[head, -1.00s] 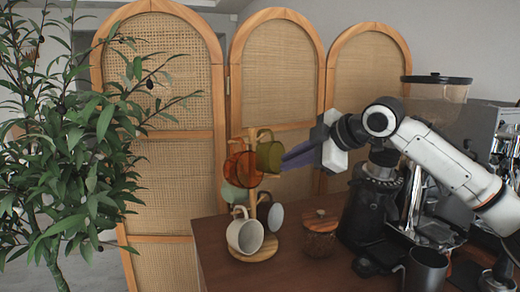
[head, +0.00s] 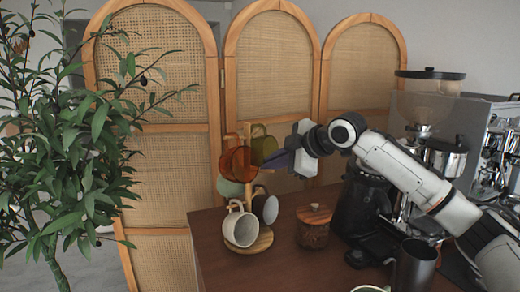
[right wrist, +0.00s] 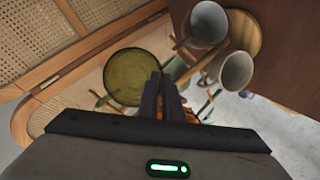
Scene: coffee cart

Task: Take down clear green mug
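The clear green mug (head: 262,143) is on an upper peg of the wooden mug tree (head: 262,242). In the right wrist view the green mug (right wrist: 135,78) shows its round mouth. My right gripper (head: 270,162) has its fingertips at the mug's right side. In the right wrist view the right gripper (right wrist: 163,90) has its two dark fingers close together across the mug's rim. It looks shut on the mug's wall, though the contact itself is partly hidden. My left gripper is out of view.
An orange mug (head: 238,163) hangs close to the left of the green one. A cream mug (head: 241,229) and a dark-sided mug (head: 266,207) hang lower. A lidded jar (head: 314,230) stands to the right. A folding screen (head: 165,165) stands behind.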

